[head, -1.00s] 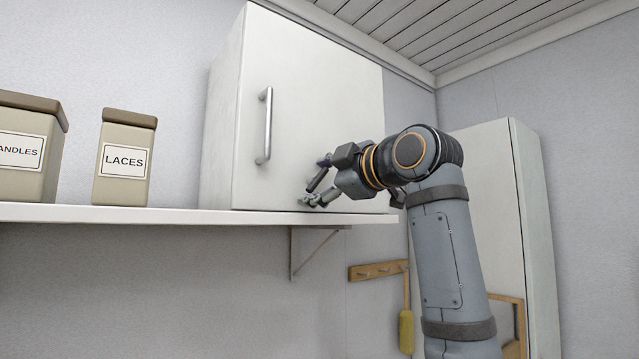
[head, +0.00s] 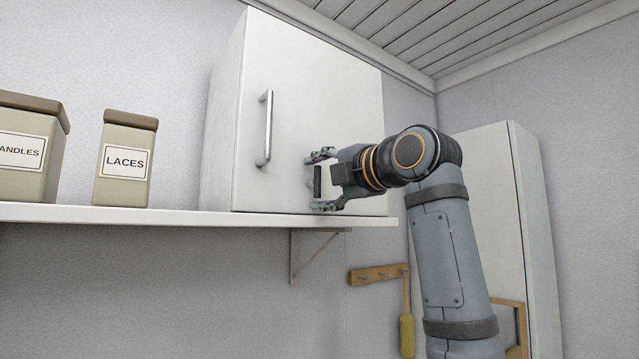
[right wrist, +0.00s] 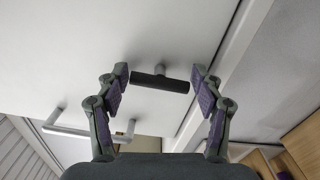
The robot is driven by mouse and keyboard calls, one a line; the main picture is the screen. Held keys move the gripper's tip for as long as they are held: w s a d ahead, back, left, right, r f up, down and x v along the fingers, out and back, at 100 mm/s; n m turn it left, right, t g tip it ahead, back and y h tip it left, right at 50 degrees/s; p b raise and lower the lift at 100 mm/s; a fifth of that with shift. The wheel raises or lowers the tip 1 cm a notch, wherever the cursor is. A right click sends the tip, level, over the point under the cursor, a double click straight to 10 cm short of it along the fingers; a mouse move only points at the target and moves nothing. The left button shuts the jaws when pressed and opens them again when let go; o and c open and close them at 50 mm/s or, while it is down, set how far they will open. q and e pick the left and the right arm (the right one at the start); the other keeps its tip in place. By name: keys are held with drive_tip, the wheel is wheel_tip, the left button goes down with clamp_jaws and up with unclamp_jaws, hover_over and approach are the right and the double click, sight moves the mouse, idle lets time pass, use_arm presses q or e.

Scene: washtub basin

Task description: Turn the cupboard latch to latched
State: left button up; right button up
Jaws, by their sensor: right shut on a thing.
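The white cupboard (head: 300,90) stands on the shelf with its door closed against the body. Its latch (head: 317,182) is a short dark bar low on the door, standing about upright in the head view. My right gripper (head: 323,181) is at the door with one finger above and one below the latch. In the right wrist view the latch (right wrist: 160,84) lies lengthwise between the two fingertips (right wrist: 160,82), held by its ends. My left gripper is in neither view.
A metal door handle (head: 266,128) is left of the latch. The white shelf (head: 180,215) runs below, close under the gripper. A LACES box (head: 125,160) and another labelled box (head: 30,150) stand left. A tall white cabinet (head: 490,210) stands right.

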drive_tip(key=shift+f, duration=0.15)
idle(0.3)
drive_tip(key=o, duration=1.1)
drive_tip(key=shift+o, duration=0.2)
drive_tip(key=v, duration=1.2)
